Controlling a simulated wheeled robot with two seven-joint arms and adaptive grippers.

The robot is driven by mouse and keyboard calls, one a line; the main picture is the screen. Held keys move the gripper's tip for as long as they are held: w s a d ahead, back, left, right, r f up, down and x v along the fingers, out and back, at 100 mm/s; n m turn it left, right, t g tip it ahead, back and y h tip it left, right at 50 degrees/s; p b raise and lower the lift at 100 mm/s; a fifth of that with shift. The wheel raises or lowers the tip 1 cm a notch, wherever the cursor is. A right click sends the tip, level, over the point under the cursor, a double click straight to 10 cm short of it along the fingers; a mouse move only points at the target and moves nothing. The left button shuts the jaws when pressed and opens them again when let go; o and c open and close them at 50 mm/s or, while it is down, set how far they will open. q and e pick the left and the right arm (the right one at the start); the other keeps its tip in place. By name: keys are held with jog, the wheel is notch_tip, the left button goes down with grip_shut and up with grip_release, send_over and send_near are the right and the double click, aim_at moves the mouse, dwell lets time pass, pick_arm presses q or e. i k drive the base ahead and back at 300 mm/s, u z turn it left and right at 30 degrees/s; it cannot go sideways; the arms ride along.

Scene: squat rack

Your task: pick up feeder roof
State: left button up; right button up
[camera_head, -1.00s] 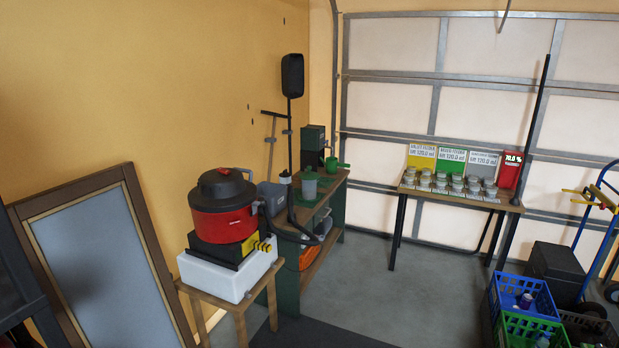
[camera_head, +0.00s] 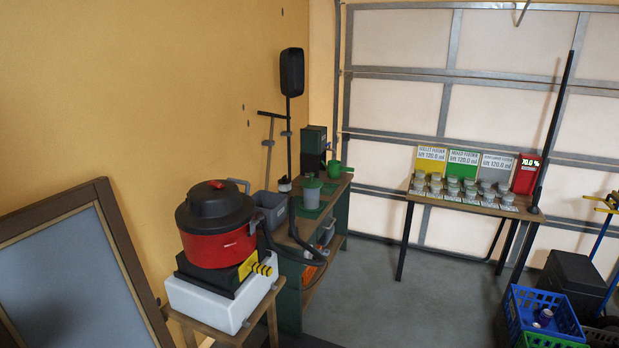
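I cannot make out a feeder roof for certain in the head view. A table (camera_head: 452,199) against the garage door holds several small round containers (camera_head: 452,190) in rows. Behind them stand yellow, green and grey signs (camera_head: 462,162) with feeder labels and a red display (camera_head: 526,174). On the left bench (camera_head: 341,181) are a grey-green container with a lid (camera_head: 312,193), a green watering can (camera_head: 337,168) and a dark green machine (camera_head: 314,147). Neither of my grippers shows in this view.
A red and black vacuum (camera_head: 216,225) sits on a white block (camera_head: 215,303) on a wooden stand at left front. A framed panel (camera_head: 75,275) leans at far left. Crates (camera_head: 541,313) and a black box (camera_head: 566,281) stand at right. The middle floor (camera_head: 375,290) is clear.

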aim_at(308, 183)
jog(key=z, duration=0.6)
jog(key=i, duration=2)
jog(key=u, duration=0.25)
jog(key=i, duration=1.75)
jog(key=u, duration=0.95)
